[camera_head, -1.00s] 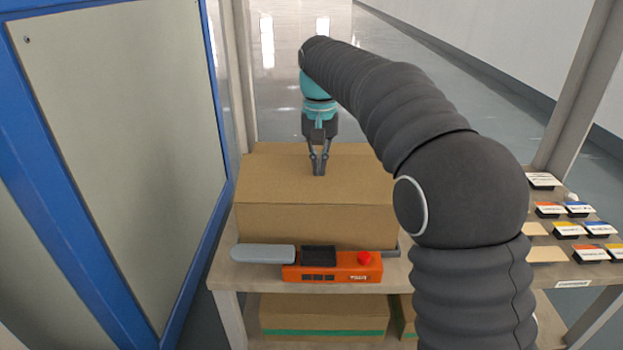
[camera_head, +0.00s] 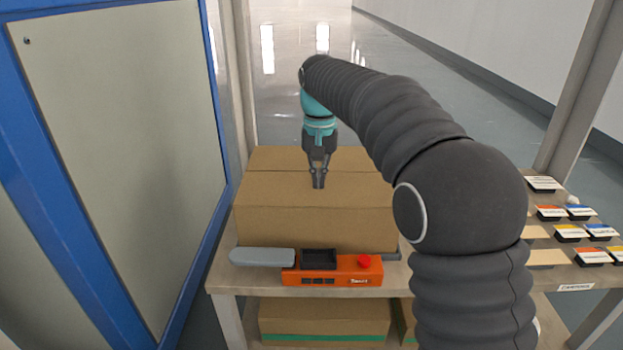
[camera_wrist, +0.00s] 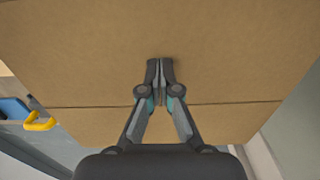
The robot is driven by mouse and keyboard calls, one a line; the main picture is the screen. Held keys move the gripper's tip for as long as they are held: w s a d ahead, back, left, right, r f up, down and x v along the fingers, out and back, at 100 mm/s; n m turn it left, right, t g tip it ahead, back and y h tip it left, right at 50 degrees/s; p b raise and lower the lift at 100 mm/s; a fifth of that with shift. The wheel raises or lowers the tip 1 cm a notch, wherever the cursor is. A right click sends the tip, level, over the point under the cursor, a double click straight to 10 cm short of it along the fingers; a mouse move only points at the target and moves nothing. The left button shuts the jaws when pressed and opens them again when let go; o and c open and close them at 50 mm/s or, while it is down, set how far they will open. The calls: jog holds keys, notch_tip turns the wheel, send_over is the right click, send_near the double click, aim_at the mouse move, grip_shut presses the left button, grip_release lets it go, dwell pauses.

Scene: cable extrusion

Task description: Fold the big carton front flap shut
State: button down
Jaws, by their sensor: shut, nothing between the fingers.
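The big carton (camera_head: 275,192) is a plain brown box on the shelf top. Its front flap (camera_head: 360,188) lies about flat across the near part of the top. A seam separates it from the board behind, and the seam also shows in the wrist view. My gripper (camera_head: 318,187) points down over the middle of the front flap, with its fingers together and nothing between them. In the wrist view my gripper (camera_wrist: 160,62) has its tips against or just above brown board (camera_wrist: 240,45). I cannot tell whether they touch.
An orange device (camera_head: 330,270) with a red button and a grey arm stands before the carton. A blue-framed panel (camera_head: 120,150) rises close on the left. Several labelled trays (camera_head: 570,232) lie at right. Another carton (camera_head: 325,318) sits on the lower shelf.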

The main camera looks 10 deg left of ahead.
notch_tip(320, 180, up, 9)
jog(key=p, duration=0.8)
